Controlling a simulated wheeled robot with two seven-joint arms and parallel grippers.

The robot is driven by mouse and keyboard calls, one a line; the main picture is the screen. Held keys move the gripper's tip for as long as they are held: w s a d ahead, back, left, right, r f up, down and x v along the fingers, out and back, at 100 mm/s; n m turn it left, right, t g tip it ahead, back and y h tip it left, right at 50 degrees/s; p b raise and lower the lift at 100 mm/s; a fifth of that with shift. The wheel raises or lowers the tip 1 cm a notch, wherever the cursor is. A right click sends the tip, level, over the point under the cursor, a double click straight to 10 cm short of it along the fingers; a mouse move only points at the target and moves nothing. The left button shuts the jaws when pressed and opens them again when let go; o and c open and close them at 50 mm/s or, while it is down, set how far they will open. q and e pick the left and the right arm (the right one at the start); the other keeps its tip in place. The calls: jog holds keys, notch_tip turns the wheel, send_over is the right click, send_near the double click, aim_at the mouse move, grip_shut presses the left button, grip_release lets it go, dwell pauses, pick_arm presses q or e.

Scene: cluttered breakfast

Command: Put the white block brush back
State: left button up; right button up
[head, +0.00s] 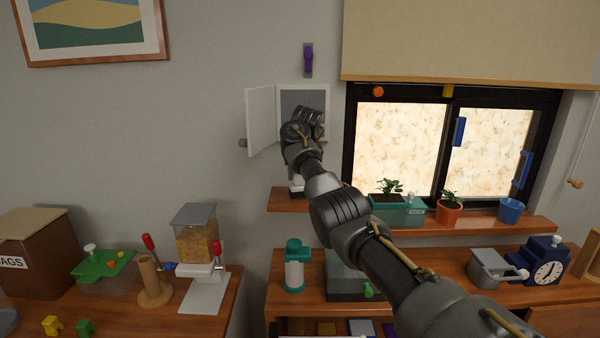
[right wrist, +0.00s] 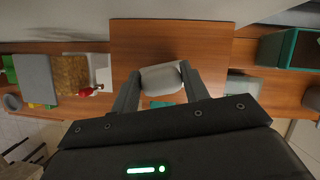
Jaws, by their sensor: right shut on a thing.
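My right gripper (right wrist: 160,72) is shut on a pale block, which looks like the white block brush (right wrist: 162,79); its two fingers press on opposite sides. In the right wrist view the brush is in front of a wooden shelf board (right wrist: 205,45); I cannot tell whether it touches the board. In the head view my right arm reaches up from the lower right. Its wrist hides most of the gripper, and a small white part of the brush (head: 296,186) shows just above the shelf's left end (head: 285,205). My left gripper is not in view.
A small wall cabinet (head: 317,92) behind my wrist has its white door (head: 261,120) swung open to the left. A teal planter (head: 395,212), a red pot (head: 449,211) and a blue pot (head: 511,210) stand on the shelf to the right. A teal-topped bottle (head: 294,270) stands below.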

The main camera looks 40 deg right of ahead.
jog(key=shift+f, duration=0.45)
jog(key=o, duration=1.9)
jog(key=shift+v, duration=7)
jog(key=shift+a, duration=0.1)
